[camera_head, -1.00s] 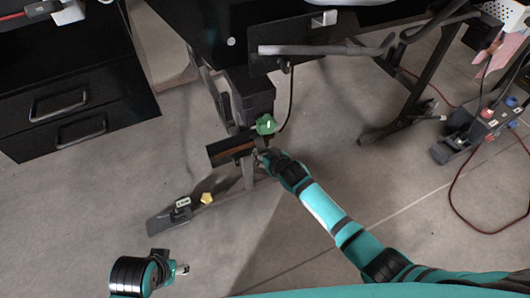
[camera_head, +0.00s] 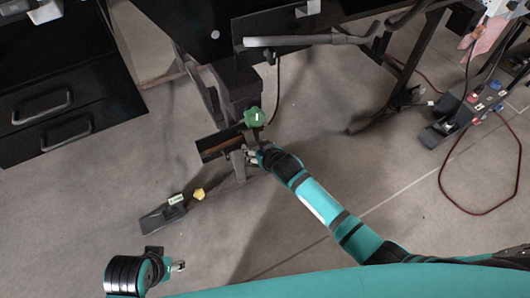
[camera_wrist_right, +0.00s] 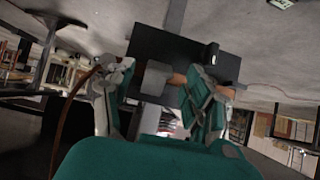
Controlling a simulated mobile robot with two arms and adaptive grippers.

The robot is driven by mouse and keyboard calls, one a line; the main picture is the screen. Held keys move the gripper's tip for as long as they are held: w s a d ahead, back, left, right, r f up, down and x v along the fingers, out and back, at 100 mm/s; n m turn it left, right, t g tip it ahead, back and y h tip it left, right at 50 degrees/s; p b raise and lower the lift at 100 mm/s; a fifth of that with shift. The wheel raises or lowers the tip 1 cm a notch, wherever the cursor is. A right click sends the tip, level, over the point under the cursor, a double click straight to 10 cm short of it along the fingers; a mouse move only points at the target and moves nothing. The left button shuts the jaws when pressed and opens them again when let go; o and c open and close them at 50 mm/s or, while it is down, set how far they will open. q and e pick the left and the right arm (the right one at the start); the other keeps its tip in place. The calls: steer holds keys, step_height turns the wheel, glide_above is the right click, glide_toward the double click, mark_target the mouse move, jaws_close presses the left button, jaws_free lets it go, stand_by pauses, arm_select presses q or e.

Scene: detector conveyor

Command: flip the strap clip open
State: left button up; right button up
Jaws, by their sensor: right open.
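A black plate (camera_head: 207,153) with a brown strap (camera_head: 222,144) across it stands low beside the frame's dark column. In the right wrist view the plate (camera_wrist_right: 207,54) lies straight ahead, with the orange-brown strap (camera_wrist_right: 178,80) across it. A grey block, which looks like the strap clip (camera_wrist_right: 156,78), sits on the strap between my fingers. My right gripper (camera_head: 252,156) is open, with its fingers (camera_wrist_right: 163,92) on either side of that block. I cannot tell whether they touch it. My left gripper (camera_head: 178,266) is low at the left, away from the plate; its jaw opening is unclear.
A green knob (camera_head: 255,117) is just above my right gripper. A yellow knob (camera_head: 199,194) is on the frame's foot (camera_head: 163,218). A grey bar (camera_head: 310,40) crosses above. A black drawer cabinet (camera_head: 70,100) stands left. Floor is clear at lower centre.

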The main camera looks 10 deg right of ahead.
steer(key=v, duration=1)
steer(key=shift+c, duration=0.3)
